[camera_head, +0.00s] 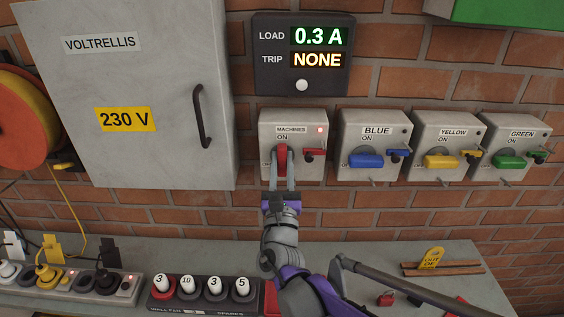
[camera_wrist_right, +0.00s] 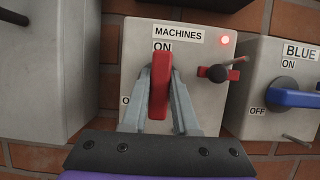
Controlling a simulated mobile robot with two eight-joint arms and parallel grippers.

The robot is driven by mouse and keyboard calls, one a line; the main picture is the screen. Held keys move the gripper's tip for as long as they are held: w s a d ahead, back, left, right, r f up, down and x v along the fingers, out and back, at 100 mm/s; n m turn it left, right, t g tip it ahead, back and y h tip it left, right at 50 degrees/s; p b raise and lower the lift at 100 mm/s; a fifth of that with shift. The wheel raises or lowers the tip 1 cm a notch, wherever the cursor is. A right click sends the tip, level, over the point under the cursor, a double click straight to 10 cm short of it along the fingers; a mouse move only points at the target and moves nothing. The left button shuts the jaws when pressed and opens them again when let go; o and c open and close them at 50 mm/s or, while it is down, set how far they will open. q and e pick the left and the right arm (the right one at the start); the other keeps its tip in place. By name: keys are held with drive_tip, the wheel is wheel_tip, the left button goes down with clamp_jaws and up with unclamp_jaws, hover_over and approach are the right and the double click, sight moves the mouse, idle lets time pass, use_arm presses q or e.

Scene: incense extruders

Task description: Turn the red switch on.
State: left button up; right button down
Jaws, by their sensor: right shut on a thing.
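The red switch (camera_head: 283,160) is a red handle on the grey box labelled MACHINES (camera_head: 293,128), on the brick wall. In the head view the handle stands upright, pointing at the ON mark. My right gripper (camera_head: 281,170) is shut on the red handle, one finger on each side. In the right wrist view the red handle (camera_wrist_right: 160,86) is upright between the grey fingers of my right gripper (camera_wrist_right: 160,95), below the word ON. A small red light (camera_wrist_right: 225,40) glows at the box's upper right corner. My left gripper is not in view.
Blue (camera_head: 367,161), yellow (camera_head: 441,161) and green (camera_head: 510,162) switches sit to the right, their handles sideways. A display (camera_head: 302,54) above reads 0.3 A and NONE. A grey cabinet (camera_head: 135,160) stands left. A shelf below holds a fuse rack (camera_head: 225,308) and plugs.

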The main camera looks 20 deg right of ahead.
idle(0.3)
drive_tip(key=c, duration=0.7)
unclamp_jaws()
drive_tip(key=shift+s, duration=0.1)
drive_tip(key=b+v, duration=0.1)
drive_tip(key=v, duration=0.9)
drive_tip(key=shift+s+f+b, duration=0.2)
drive_tip(key=shift+s+b, duration=0.1)
drive_tip(key=shift+b, duration=0.05)
